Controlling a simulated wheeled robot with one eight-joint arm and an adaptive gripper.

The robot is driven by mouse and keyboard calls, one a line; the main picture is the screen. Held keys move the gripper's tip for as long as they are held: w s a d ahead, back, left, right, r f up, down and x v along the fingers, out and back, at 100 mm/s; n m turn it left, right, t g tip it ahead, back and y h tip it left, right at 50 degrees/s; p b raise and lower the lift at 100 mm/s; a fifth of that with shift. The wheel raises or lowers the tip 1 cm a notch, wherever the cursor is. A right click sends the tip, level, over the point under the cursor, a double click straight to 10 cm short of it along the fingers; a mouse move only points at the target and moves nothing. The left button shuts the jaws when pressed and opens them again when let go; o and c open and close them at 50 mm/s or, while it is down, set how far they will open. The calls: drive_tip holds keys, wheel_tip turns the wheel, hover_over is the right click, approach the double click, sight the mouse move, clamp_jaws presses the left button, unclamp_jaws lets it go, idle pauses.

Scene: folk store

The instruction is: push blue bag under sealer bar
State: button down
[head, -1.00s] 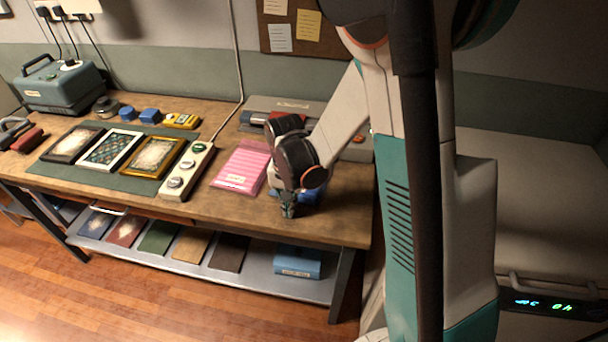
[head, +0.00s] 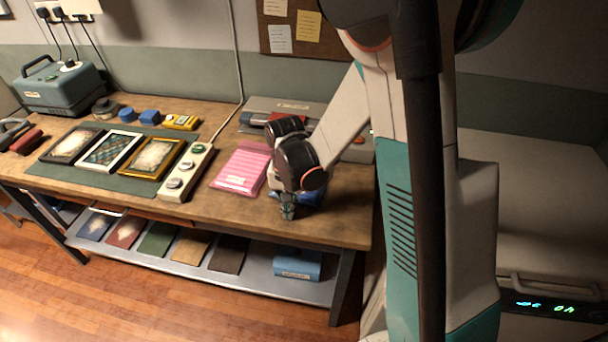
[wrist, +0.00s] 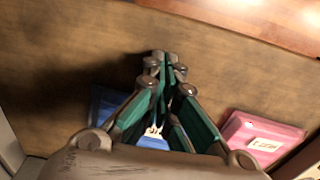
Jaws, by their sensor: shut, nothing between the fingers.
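The blue bag (head: 311,194) lies on the right part of the workbench, mostly hidden behind my gripper in the head view. In the wrist view the blue bag (wrist: 103,104) shows on both sides of my fingers, with a white label partly covered. My gripper (head: 287,212) points down at the bag's front side, close to the bench top; I cannot tell whether it touches the bag. In the wrist view my gripper (wrist: 166,56) has its fingertips together, with nothing between them. The sealer (head: 262,104) stands at the back behind my arm; its bar is mostly hidden.
A pink bag (head: 242,168) lies just left of my gripper. A white power strip (head: 187,172) and framed pictures on a green mat (head: 60,178) lie further left. The bench's front strip (head: 335,230) is bare. A lower shelf (head: 240,276) holds several panels and a blue box.

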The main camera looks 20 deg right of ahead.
drive_tip(key=shift+w+d, duration=0.1)
idle(0.4)
drive_tip(key=shift+w+d, duration=0.5)
drive_tip(key=shift+w, duration=0.2)
drive_tip(key=shift+w+d, duration=0.1)
drive_tip(key=shift+w+d, duration=0.5)
drive_tip(key=shift+w, duration=0.35)
idle(0.4)
drive_tip(key=shift+w+d, duration=0.6)
drive_tip(key=shift+w, duration=0.2)
drive_tip(key=shift+w+d+b, duration=0.3)
drive_tip(key=shift+w+d, duration=0.25)
drive_tip(key=shift+w, duration=0.15)
drive_tip(key=shift+w+d, duration=0.1)
idle(0.4)
